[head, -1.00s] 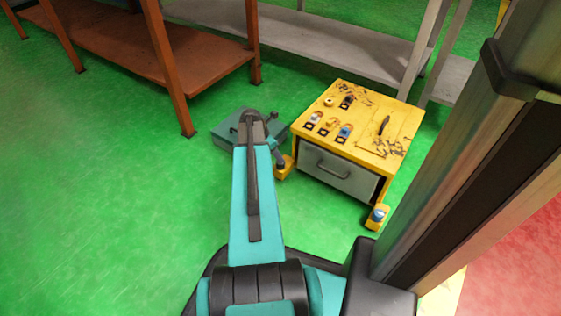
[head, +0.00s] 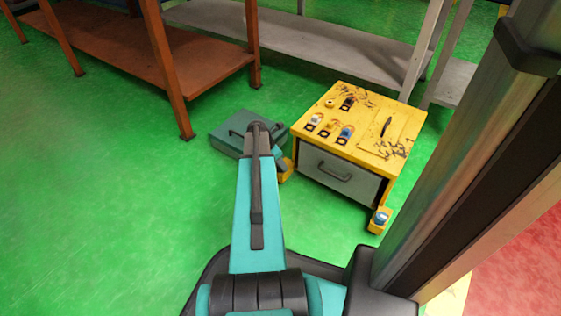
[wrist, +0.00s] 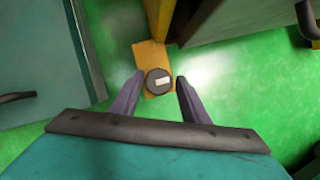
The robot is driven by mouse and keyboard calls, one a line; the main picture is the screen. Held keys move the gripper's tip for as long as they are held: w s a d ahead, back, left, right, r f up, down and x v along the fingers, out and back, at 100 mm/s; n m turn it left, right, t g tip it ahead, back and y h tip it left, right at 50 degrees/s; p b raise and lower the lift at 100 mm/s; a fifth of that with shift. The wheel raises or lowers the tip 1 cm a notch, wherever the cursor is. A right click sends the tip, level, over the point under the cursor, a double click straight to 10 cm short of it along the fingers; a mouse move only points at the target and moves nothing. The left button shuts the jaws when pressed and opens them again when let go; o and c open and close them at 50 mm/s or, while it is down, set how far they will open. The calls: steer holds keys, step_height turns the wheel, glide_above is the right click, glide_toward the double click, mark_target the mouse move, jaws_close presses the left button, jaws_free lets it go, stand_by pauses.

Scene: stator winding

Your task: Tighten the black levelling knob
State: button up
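In the head view the yellow bracket (head: 287,167) shows at the cabinet's left corner, and my arm hides the knob. The yellow-topped cabinet (head: 352,122) has a grey drawer front.
A teal case (head: 228,133) lies on the green floor left of the cabinet, close to my arm. Another yellow foot with a blue knob (head: 380,219) is at the cabinet's front right corner. A brown shelf (head: 190,62) and grey shelf (head: 330,45) stand behind.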

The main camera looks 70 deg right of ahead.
steer(key=c, duration=0.7)
steer(key=shift+o, duration=0.3)
steer(key=shift+s+d, duration=0.1)
steer(key=shift+d, duration=0.45)
steer(key=shift+a, duration=0.5)
steer(key=shift+a+r+p, duration=0.1)
steer(key=shift+a+p, duration=0.05)
steer(key=shift+p, duration=0.3)
steer(key=shift+m, duration=0.3)
steer(key=shift+w+m+g+y+p, duration=0.1)
steer(key=shift+m+g+y+p, duration=0.25)
steer(key=shift+m+p, duration=1.1)
steer(key=shift+w+m+g+y+p, duration=0.1)
steer(key=shift+m+g+y+p, duration=0.35)
steer(key=shift+p, duration=1.85)
steer(key=shift+d+m+y+p, duration=0.15)
steer(key=shift+m+y+p, duration=0.25)
steer(key=shift+m+p, duration=1.1)
steer(key=shift+d+m+y+p, duration=0.15)
steer(key=shift+m+y+p, duration=0.25)
steer(key=shift+m+p, duration=1.05)
